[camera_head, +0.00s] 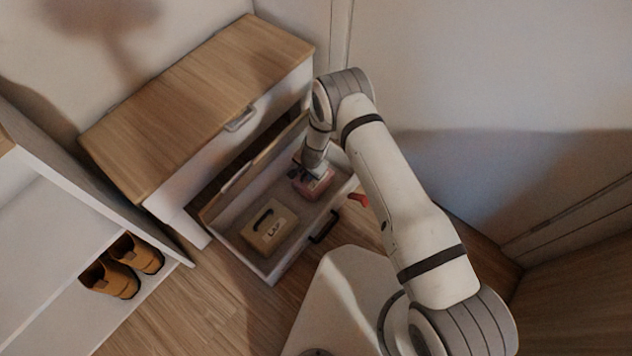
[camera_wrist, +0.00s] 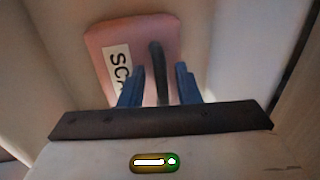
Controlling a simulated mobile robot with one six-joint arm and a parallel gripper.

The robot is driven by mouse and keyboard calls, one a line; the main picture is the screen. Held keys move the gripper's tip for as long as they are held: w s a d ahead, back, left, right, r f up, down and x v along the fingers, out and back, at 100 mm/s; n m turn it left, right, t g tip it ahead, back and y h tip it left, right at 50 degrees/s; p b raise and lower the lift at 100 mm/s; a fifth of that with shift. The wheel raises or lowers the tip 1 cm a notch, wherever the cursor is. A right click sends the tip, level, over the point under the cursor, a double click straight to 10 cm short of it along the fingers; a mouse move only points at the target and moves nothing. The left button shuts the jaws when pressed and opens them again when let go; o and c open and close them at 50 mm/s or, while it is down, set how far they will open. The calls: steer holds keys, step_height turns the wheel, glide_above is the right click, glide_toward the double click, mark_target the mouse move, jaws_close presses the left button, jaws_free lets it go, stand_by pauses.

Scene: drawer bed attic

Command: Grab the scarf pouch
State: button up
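The scarf pouch (camera_wrist: 110,40) is pink, with a white label reading "SC" and a dark strap handle (camera_wrist: 158,62). It lies in the open lower drawer (camera_head: 237,238), and its pink body (camera_head: 318,187) shows in the head view under my gripper (camera_head: 303,168). In the wrist view my gripper (camera_wrist: 159,80) has its two blue fingers apart. The handle stands between them, with a gap visible on each side. Part of the label is hidden behind the left finger.
A tan pouch (camera_head: 270,228) with a dark handle and a label lies in the same drawer, nearer its left end. The wood-topped dresser (camera_head: 200,95) stands behind. Brown shoes (camera_head: 110,278) sit on a white shelf at left. A red object (camera_head: 359,199) is beside the drawer front.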

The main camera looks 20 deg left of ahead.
jaws_close()
steer(key=shift+r, duration=0.1)
stand_by(0.4)
